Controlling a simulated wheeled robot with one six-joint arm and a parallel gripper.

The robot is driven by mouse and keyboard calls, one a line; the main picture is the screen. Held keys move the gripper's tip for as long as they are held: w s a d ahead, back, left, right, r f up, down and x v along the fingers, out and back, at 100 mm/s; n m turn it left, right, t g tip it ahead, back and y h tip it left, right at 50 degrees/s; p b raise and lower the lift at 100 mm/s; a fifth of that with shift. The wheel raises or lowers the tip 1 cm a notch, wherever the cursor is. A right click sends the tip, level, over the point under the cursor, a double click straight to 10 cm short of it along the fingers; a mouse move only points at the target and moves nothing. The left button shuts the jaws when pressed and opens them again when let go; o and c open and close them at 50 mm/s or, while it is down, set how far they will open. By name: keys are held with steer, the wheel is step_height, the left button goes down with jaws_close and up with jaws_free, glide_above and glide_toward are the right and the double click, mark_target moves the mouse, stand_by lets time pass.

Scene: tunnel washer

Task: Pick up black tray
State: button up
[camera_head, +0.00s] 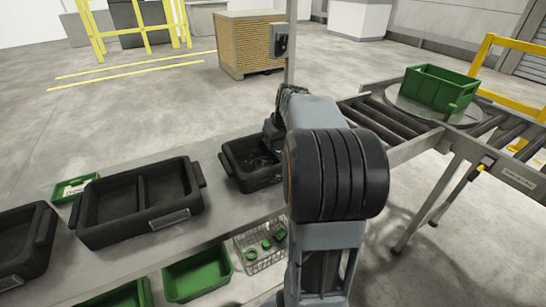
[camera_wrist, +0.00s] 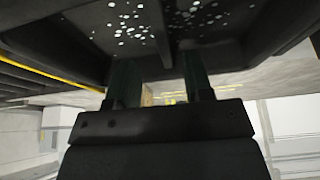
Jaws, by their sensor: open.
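A small black tray (camera_head: 240,177) stands on the grey table at its right end, with small dark, glinting items inside. My gripper (camera_head: 268,130) is at this tray's far right rim, partly hidden behind my arm. In the wrist view, my two dark green fingers (camera_wrist: 160,82) are apart at the dark tray (camera_wrist: 75,52), which fills the top of the picture with small white pieces in it. I cannot tell whether the fingers touch the rim. A larger black tray (camera_head: 140,222) with two compartments stands left of it, and another black tray (camera_head: 45,258) at the far left.
A small green tray (camera_head: 62,190) lies behind the larger black tray. Green bins (camera_head: 197,275) and a wire basket (camera_head: 270,262) sit lower in front. A roller conveyor (camera_head: 395,125) with a green crate (camera_head: 435,92) stands right. A thin post (camera_head: 291,55) rises behind my gripper.

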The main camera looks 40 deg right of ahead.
mark_target(274, 151)
steer(key=shift+x, duration=3)
steer(key=shift+a, duration=0.1)
jaws_close()
